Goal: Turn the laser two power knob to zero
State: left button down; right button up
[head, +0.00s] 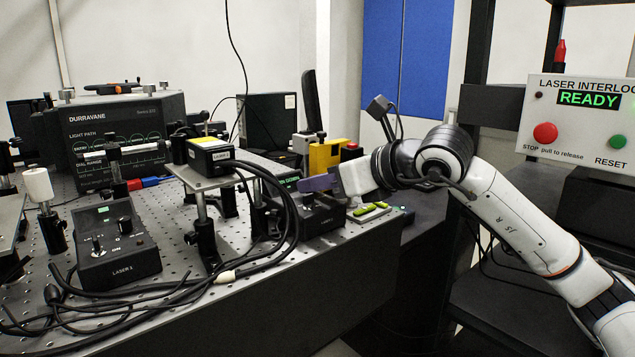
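The laser two control box (322,217) is a small black box near the right edge of the bench, partly behind a loop of black cables. A small dark knob (308,200) shows on its top, close under my gripper; I cannot tell whether they touch, and the knob's pointer is too small to read. My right gripper (314,184), with purple fingers, reaches in from the right over the box. Its fingers overlap from this side, so their opening is not visible. My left gripper is not in view.
The laser one box (118,258) stands at the front left. A yellow-topped laser head (211,152) on a post stands left of the gripper. Thick black cables (283,205) loop beside the box. The interlock panel (580,118) reads READY at the right.

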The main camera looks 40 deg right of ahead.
grip_shut()
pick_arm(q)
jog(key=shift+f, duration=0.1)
pick_arm(e)
jog(key=shift+d+y, duration=0.1)
jog(key=shift+y, duration=0.2)
jog(key=shift+d+n+g+y, duration=0.1)
jog(key=shift+n+g+y, duration=0.2)
jog(key=shift+n+y, duration=0.4)
jog(key=n+y+p, duration=0.1)
jog(key=n+g+y+p, duration=0.1)
jog(key=n+y, duration=0.1)
jog(key=shift+w+d+r+n+g, duration=0.15)
jog(key=shift+d+r+n+g, duration=0.05)
jog(key=shift+n+g, duration=0.1)
jog(key=shift+n+g+y+p, duration=0.4)
jog(key=shift+y+p, duration=0.15)
jog(key=shift+y, duration=0.15)
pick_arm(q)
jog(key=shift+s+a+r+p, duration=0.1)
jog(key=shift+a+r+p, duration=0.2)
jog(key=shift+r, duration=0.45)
pick_arm(e)
jog(key=shift+f+n+g, duration=0.15)
jog(key=shift+n+g, duration=0.15)
jog(key=shift+n, duration=0.1)
jog(key=shift+y, duration=0.3)
